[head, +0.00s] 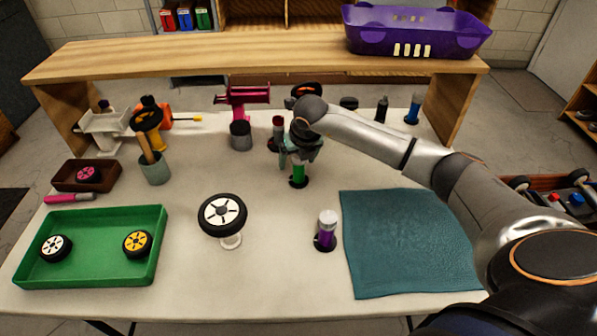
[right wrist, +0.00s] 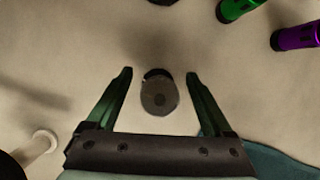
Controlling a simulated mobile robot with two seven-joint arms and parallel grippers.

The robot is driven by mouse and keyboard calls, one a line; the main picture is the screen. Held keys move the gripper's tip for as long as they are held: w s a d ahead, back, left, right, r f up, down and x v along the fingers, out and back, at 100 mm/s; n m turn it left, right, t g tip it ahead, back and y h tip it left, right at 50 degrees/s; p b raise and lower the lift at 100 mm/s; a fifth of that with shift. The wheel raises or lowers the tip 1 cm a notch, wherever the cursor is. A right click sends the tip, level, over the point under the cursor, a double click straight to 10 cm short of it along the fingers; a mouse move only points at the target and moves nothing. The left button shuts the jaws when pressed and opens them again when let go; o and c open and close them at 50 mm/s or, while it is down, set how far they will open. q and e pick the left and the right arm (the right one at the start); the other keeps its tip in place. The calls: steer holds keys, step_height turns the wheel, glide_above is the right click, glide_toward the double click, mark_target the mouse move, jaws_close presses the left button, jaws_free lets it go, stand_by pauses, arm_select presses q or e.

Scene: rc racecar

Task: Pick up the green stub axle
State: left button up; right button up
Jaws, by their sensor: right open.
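The green stub axle (head: 298,171) stands upright on a dark base near the middle of the white table. My right gripper (head: 298,152) is over it from above and hides its upper part in the head view. In the right wrist view the right gripper (right wrist: 159,76) is open. A round grey top (right wrist: 159,98) shows between its fingers, with a gap on both sides; it appears to be the axle seen from above. My left gripper is not in view.
A purple stub axle (head: 325,238) stands nearer the front, beside the teal cloth (head: 410,240). A wheel on a stand (head: 223,214) is to the left. Green (right wrist: 240,7) and purple (right wrist: 300,37) cylinders stand beyond the right finger. A wooden shelf (head: 250,62) spans the back.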

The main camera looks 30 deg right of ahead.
steer(key=shift+w+f, duration=0.15)
steer(key=shift+f, duration=0.2)
steer(key=shift+c, duration=0.2)
steer(key=shift+r, duration=0.1)
jaws_close()
